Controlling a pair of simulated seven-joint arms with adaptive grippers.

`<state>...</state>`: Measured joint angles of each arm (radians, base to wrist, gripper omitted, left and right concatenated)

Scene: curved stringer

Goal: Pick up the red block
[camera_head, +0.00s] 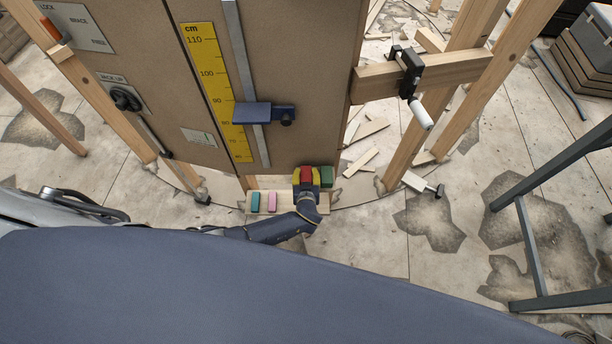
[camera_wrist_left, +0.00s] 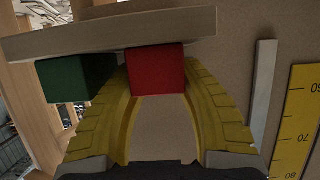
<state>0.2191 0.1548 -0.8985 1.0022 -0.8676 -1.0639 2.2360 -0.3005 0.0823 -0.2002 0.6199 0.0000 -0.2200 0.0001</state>
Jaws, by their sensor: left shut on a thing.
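The red block (camera_head: 307,174) is at my left gripper (camera_head: 307,181) in the head view, low in front of the brown panel. In the left wrist view the red block (camera_wrist_left: 155,68) sits between the tips of the yellow fingers (camera_wrist_left: 165,90), which are shut on it. A pale wooden shelf (camera_head: 238,200) is by the gripper; in the wrist view its edge (camera_wrist_left: 110,32) runs beside the red block. I cannot tell whether the block still touches the shelf. My right gripper is not in view.
A green block (camera_head: 327,175) stands close to the right of the red block. A teal block (camera_head: 255,202) and a pink block (camera_head: 272,202) are on the shelf to the left. A yellow ruler (camera_head: 209,85) and a blue slider (camera_head: 262,113) are on the panel above.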

